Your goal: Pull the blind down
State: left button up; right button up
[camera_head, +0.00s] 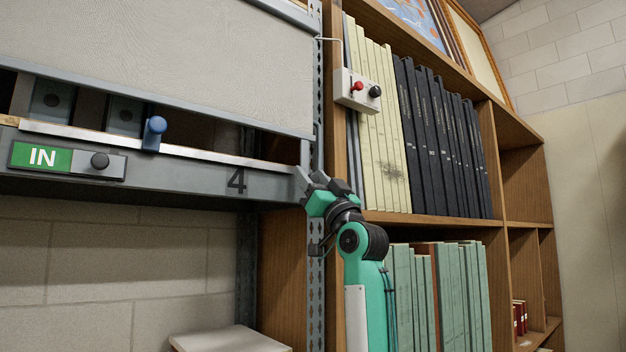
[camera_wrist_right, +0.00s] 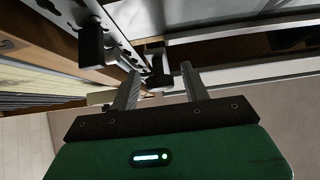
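The blind (camera_head: 170,50) is a pale grey textured sheet at the upper left of the head view. Its grey bottom bar (camera_head: 160,98) hangs slightly above the shelf front, leaving a dark gap. My right gripper (camera_head: 307,184) is by the perforated metal upright, below the right end of the bar. In the right wrist view my right gripper (camera_wrist_right: 160,68) has its two fingers apart, with a dark block (camera_wrist_right: 155,62) beyond and between the tips. I cannot tell whether the fingers touch it. My left gripper is not in view.
A blue peg (camera_head: 154,132) stands at the shelf edge above a green IN slider (camera_head: 68,160). A control box (camera_head: 358,91) with a red and a black knob is on the wooden bookcase (camera_head: 430,222). A pale box top (camera_head: 228,340) is below.

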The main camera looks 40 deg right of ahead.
jog(key=shift+s+f+y, duration=0.2)
jog(key=shift+f+y, duration=0.1)
jog(key=shift+f, duration=0.05)
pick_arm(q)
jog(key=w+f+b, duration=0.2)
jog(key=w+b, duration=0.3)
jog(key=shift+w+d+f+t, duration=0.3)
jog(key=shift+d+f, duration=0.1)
pick_arm(e)
jog(key=v, duration=1.3)
jog(key=shift+s+r, duration=0.1)
